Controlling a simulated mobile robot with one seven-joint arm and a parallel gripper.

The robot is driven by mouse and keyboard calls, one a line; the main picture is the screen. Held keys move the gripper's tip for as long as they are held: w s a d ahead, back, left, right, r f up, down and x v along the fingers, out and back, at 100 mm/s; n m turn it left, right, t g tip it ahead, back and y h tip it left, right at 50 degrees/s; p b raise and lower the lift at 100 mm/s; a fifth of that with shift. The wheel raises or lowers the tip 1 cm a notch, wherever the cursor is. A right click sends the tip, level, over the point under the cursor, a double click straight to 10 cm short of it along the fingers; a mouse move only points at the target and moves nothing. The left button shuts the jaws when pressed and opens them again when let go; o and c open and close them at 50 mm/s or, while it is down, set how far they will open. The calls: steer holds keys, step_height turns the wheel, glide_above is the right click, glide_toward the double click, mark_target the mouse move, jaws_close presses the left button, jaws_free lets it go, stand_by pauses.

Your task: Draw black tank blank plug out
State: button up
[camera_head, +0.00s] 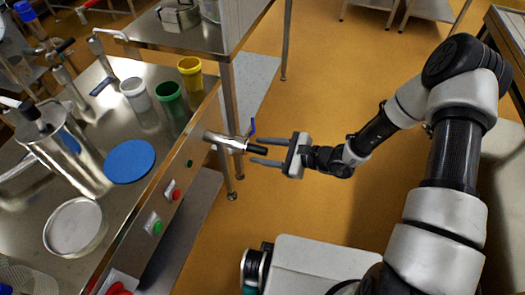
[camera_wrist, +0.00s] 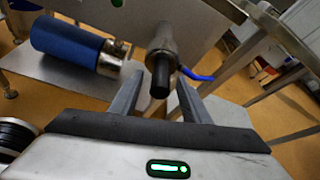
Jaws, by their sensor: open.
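The black plug (camera_head: 257,149) sits in the end of a metal outlet pipe (camera_head: 226,140) that sticks out from the steel table's edge. In the wrist view the plug (camera_wrist: 160,80) points toward me, below the metal pipe (camera_wrist: 162,42). A blue valve lever (camera_head: 253,127) stands up from the pipe, and it shows right of the plug in the wrist view (camera_wrist: 198,76). My gripper (camera_head: 259,150) is open, with one finger on each side of the plug's free end. Gaps show between fingers and plug in the wrist view; I see no contact.
The steel table (camera_head: 108,190) carries a yellow cup (camera_head: 190,78), a green cup (camera_head: 170,101), a white cup (camera_head: 136,96) and a blue disc (camera_head: 129,161). A table leg (camera_head: 229,120) stands behind the pipe. A blue cylinder (camera_wrist: 68,43) lies left in the wrist view.

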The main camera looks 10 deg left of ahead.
steer(key=shift+c, duration=0.5)
jaws_close()
steer(key=d, duration=0.6)
steer(key=shift+s, duration=0.2)
stand_by(0.3)
stand_by(0.4)
